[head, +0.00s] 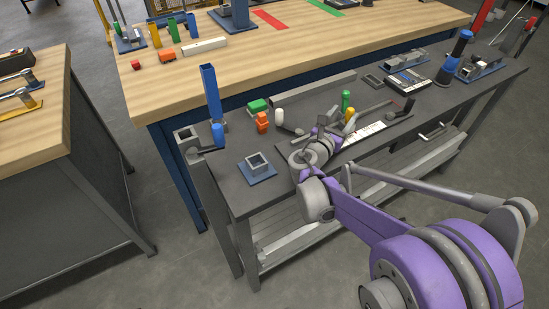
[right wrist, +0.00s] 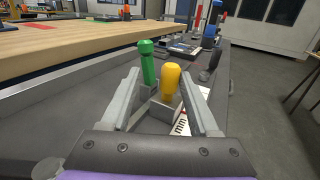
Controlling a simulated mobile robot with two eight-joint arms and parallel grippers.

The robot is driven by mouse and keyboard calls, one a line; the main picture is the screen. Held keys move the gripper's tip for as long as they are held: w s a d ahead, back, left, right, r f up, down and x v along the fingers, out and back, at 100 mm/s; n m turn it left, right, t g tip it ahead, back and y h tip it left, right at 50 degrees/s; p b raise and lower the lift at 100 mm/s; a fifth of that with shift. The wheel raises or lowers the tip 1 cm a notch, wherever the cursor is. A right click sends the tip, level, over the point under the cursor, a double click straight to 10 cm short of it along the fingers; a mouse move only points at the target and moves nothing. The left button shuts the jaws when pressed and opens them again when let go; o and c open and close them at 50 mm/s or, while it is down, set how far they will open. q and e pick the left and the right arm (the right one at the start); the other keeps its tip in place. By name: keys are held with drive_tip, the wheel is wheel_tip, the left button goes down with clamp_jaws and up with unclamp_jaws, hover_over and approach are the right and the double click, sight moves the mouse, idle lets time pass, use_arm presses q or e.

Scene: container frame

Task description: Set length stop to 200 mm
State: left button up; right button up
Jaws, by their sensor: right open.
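The length stop shows as a grey block (right wrist: 165,113) with a yellow knob (right wrist: 171,78) on top. The yellow knob also shows in the head view (head: 350,118). A white mm scale (right wrist: 184,126) lies beside the block; in the head view it is a white strip (head: 368,132). A green-handled part (right wrist: 147,62) stands upright just left of the yellow knob. My right gripper (right wrist: 163,92) is open, with the yellow knob and block between or just beyond its fingers; contact cannot be told. It also shows over the dark bench (head: 325,126). My left gripper is not in view.
Orange (head: 262,122) and green (head: 258,105) pieces, a blue upright post (head: 211,92) and a blue-based fixture (head: 257,168) stand left of the gripper. A dark keypad device (head: 408,81) lies at the right. A wooden table (head: 230,62) borders the bench behind.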

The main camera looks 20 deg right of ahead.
drive_tip(key=a, duration=0.5)
drive_tip(key=s+a, duration=0.1)
drive_tip(key=a, duration=1.1)
drive_tip(key=shift+s+a, duration=0.1)
drive_tip(key=shift+s, duration=0.1)
drive_tip(key=v, duration=1)
drive_tip(key=shift+s+a, duration=0.1)
drive_tip(key=shift+s, duration=0.1)
drive_tip(key=d+p, duration=0.1)
drive_tip(key=d+r+p, duration=0.1)
drive_tip(key=p, duration=0.1)
drive_tip(key=shift+w+d+f, duration=0.1)
drive_tip(key=shift+w+d, duration=0.05)
drive_tip(key=shift+d, duration=0.1)
drive_tip(key=shift+w+d+f, duration=0.15)
drive_tip(key=shift+w+d, duration=0.05)
drive_tip(key=shift+d, duration=0.1)
drive_tip(key=x, duration=1)
drive_tip(key=shift+s, duration=0.1)
drive_tip(key=shift+c, duration=0.3)
clamp_jaws()
